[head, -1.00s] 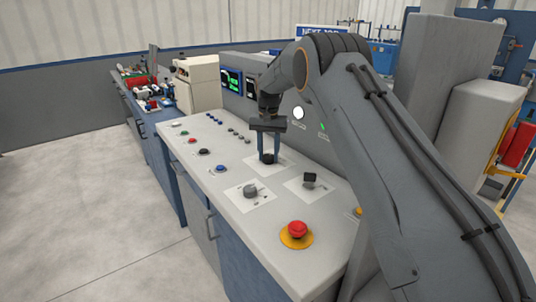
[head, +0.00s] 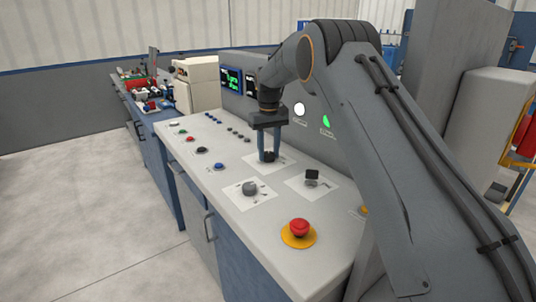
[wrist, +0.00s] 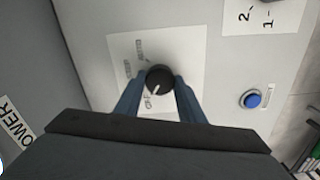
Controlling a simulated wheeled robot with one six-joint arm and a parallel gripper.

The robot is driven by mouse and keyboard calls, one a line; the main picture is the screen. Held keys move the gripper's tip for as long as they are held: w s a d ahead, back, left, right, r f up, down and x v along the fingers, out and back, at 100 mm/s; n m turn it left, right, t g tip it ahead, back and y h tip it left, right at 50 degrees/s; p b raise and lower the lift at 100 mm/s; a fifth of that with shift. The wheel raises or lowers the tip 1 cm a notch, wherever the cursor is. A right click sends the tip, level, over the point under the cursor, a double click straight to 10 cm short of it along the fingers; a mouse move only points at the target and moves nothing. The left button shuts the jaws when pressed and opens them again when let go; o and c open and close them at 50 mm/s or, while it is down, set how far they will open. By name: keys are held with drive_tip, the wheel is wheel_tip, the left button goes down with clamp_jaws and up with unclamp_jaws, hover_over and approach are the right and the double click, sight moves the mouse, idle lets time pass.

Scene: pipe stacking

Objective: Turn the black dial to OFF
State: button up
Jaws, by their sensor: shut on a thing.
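The black dial (wrist: 160,79) is round and sits on a white label plate (wrist: 190,45) in the wrist view. Its white pointer line aims down and left, toward the printed OFF. Other printed words, one reading AUTO, stand to the left and upper left of the dial. My gripper (wrist: 158,88) has its two blue fingers closed on either side of the dial.
On the console (head: 215,180), a grey knob (head: 250,188), a black switch (head: 312,176) and a red emergency button (head: 299,228) stand nearer. A blue button (wrist: 253,98) lies right of the dial. A lit green lamp (head: 326,120) is on the back panel.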

sight(268, 154)
drive_tip(key=shift+s+n, duration=0.1)
drive_tip(key=shift+n, duration=0.4)
drive_tip(key=o, duration=1)
drive_tip(key=shift+o, duration=0.2)
drive_tip(key=shift+r+b, duration=0.3)
drive_tip(key=shift+r, duration=0.1)
wheel_tip(268, 154, up, 6)
drive_tip(key=shift+b, duration=0.65)
drive_tip(key=shift+r, duration=0.5)
